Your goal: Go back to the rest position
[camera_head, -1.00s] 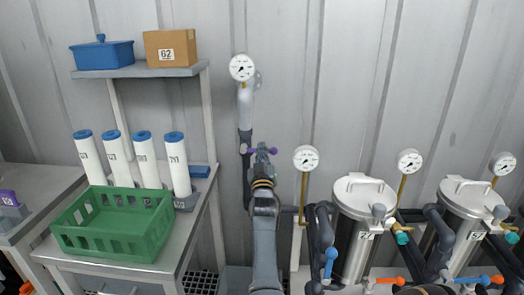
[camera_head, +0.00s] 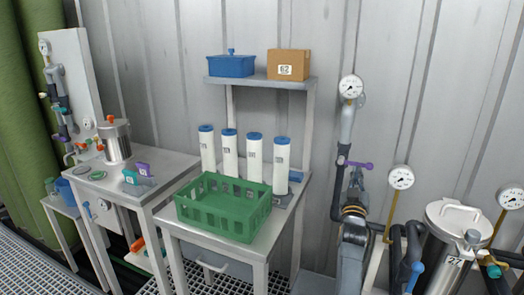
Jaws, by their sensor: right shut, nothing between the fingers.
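My right gripper (camera_head: 356,178) points up in front of the wall pipework, right of the table with the green crate. Its fingers are shut with nothing between them. My left gripper is not in view.
A green crate (camera_head: 222,222) and several white blue-capped cylinders stand on the table, below a shelf (camera_head: 262,83). A steel vessel (camera_head: 452,245) with dark pipes stands at right. Another steel vessel (camera_head: 116,142) is on the left table. Grating floor (camera_head: 40,270) is free at lower left.

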